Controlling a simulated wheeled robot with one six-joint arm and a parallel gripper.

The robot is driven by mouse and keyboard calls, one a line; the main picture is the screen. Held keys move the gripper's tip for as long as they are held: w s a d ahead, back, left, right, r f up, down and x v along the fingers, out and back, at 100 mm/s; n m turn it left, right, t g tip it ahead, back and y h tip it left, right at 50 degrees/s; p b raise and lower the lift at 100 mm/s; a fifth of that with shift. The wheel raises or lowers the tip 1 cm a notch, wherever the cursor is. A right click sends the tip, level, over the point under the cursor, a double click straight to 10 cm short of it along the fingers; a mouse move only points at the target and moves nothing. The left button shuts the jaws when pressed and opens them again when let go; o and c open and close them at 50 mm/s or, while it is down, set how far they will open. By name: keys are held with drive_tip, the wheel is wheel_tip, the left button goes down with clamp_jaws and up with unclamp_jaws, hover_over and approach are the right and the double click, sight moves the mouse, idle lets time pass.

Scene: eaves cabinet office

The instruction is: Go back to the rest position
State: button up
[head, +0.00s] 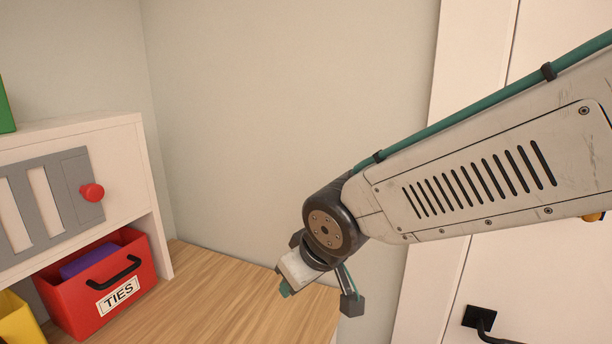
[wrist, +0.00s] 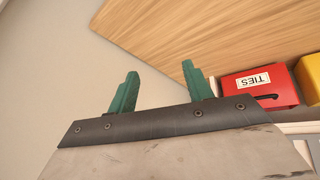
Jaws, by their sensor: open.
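My gripper (head: 286,291) hangs over the right part of the wooden surface in the head view, partly hidden by its own wrist. In the wrist view my gripper (wrist: 157,82) shows two green fingers standing well apart. Nothing is between them. The fingers point toward the wooden surface, and I see no contact with anything.
A red bin labelled TIES (head: 92,290) holds a purple item (head: 90,260) under a white cabinet (head: 125,180) with a red knob (head: 92,193). A yellow bin (head: 18,318) stands beside it. The wooden surface (head: 200,290) is clear. A door handle (head: 482,318) is at lower right.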

drive_tip(key=s+d+r+m+g+h, duration=0.1)
drive_tip(key=s+d+m, duration=0.1)
drive_tip(key=s+d, duration=0.4)
drive_tip(key=s+d+r+m+g+h, duration=0.1)
drive_tip(key=s+d+m, duration=0.2)
drive_tip(key=d, duration=0.9)
drive_tip(key=s+d+r+m+g+h, duration=0.1)
drive_tip(key=s+d+m+g, duration=0.1)
drive_tip(key=s+d, duration=0.7)
drive_tip(key=shift+d+m, duration=0.15)
drive_tip(key=shift+m, duration=0.55)
drive_tip(key=shift+r, duration=0.1)
